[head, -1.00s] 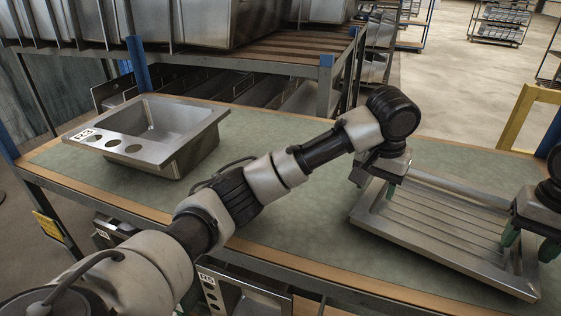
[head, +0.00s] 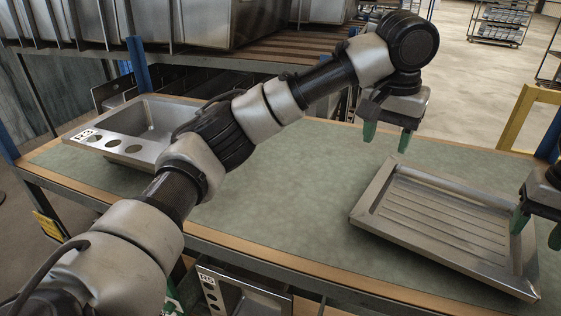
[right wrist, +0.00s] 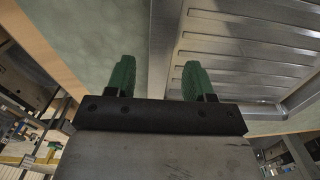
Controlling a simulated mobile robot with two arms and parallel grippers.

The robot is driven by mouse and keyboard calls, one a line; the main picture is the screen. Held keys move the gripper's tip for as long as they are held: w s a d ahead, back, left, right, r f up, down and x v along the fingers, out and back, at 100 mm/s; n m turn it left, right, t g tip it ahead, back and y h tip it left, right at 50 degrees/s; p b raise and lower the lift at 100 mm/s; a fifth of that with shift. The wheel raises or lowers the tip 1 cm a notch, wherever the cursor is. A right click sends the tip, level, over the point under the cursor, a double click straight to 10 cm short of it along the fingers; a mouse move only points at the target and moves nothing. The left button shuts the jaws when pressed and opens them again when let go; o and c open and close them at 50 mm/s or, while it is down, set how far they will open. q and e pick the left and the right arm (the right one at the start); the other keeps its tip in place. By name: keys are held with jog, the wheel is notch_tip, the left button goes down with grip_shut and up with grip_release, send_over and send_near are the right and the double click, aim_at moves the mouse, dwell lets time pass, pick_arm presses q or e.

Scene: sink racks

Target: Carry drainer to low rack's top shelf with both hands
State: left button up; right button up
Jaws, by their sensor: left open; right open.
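The drainer (head: 445,225), a grey metal tray with ribs, lies flat on the green top of the low rack (head: 300,190). My left gripper (head: 386,140) is open and empty, raised above and behind the drainer's far left corner. My right gripper (head: 537,232) is open at the drainer's right end. In the right wrist view the drainer's rim (right wrist: 165,45) runs between the spread green fingers of the right gripper (right wrist: 157,80). I cannot tell whether either finger touches it.
A metal sink (head: 125,145) stands at the left of the same shelf, partly behind my left arm. A taller rack (head: 325,85) with large basins stands behind. The shelf's middle is clear. Another sink (head: 245,295) shows below the front edge.

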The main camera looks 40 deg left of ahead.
notch_tip(320, 180, up, 9)
jog(key=shift+f, duration=0.15)
jog(key=shift+s+f, duration=0.1)
dwell(0.6)
